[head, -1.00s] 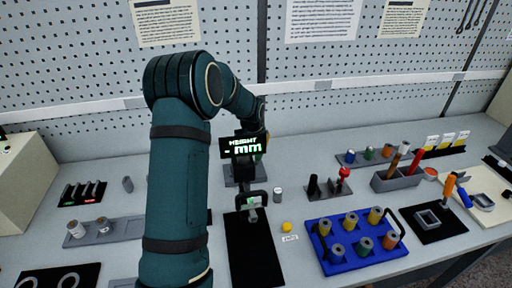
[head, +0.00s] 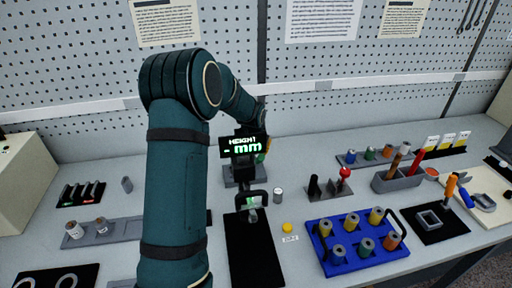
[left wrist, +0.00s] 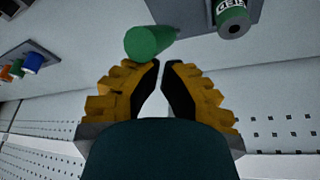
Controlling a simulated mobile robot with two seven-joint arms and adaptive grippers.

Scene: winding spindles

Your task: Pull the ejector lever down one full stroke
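My left arm reaches over the bench in the head view, and its gripper is mostly hidden behind the black height display (head: 241,146). In the left wrist view my left gripper (left wrist: 161,66) has yellow fingers with black pads, tips nearly together and nothing seen between them. A green cylinder (left wrist: 148,43) lies just past the tips, slightly left; I cannot tell whether it is the ejector lever's handle or whether they touch. A grey block (left wrist: 190,14) with a green-labelled spool (left wrist: 233,20) is beyond. No lever arm shows clearly. My right gripper is not in view.
The height gauge's black base (head: 254,262) lies in front. A blue tray (head: 333,262) of spools, a small yellow piece (head: 287,227) and a red-knobbed stand (head: 344,174) are to the right. The pegboard wall (head: 330,108) closes the back.

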